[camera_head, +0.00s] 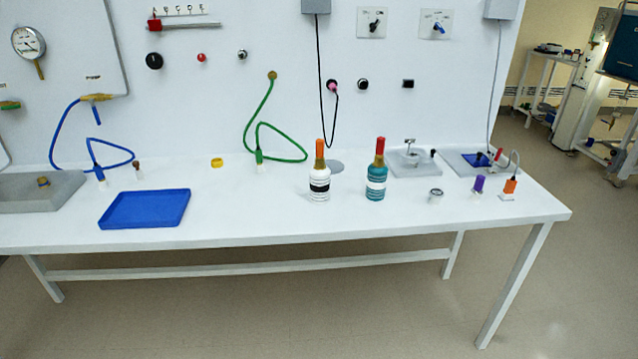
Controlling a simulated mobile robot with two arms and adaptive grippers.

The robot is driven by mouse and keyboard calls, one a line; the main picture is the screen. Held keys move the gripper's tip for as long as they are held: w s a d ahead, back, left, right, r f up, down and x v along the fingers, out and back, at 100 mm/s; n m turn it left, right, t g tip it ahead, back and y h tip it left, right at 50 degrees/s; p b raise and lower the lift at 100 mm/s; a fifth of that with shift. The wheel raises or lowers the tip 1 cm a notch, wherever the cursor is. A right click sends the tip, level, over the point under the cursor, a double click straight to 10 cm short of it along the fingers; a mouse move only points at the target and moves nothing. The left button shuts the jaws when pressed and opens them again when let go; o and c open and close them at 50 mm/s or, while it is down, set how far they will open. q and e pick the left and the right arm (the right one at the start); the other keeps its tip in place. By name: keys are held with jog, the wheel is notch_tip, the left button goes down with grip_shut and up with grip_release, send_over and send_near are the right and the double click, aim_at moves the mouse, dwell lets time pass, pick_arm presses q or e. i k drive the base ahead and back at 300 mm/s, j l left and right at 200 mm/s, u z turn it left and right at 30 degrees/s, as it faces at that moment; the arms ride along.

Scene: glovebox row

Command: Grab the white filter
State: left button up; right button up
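The white filter (319,184) appears to be the white ribbed cylinder with a black band and an orange top. It stands upright on the white table, near the middle. A similar teal ribbed cylinder (376,182) with a white band and red top stands upright to its right, apart from it. Neither of my grippers shows in this view.
A blue tray (145,209) lies empty on the table (255,210) at the left. A green hose (262,125) and a blue hose (66,130) hang down to the table. Small parts, including a purple one (479,184), stand at the right. Table's front middle is clear.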

aim_at(320, 174)
jog(key=i+l, duration=0.15)
jog(key=l, duration=0.2)
jog(key=i+l, duration=0.15)
jog(key=l, duration=0.15)
jog(key=i+l, duration=0.2)
jog(key=l, duration=0.15)
jog(key=i+l+u, duration=0.1)
jog(key=l, duration=0.2)
jog(key=i+l, duration=0.2)
jog(key=l, duration=0.15)
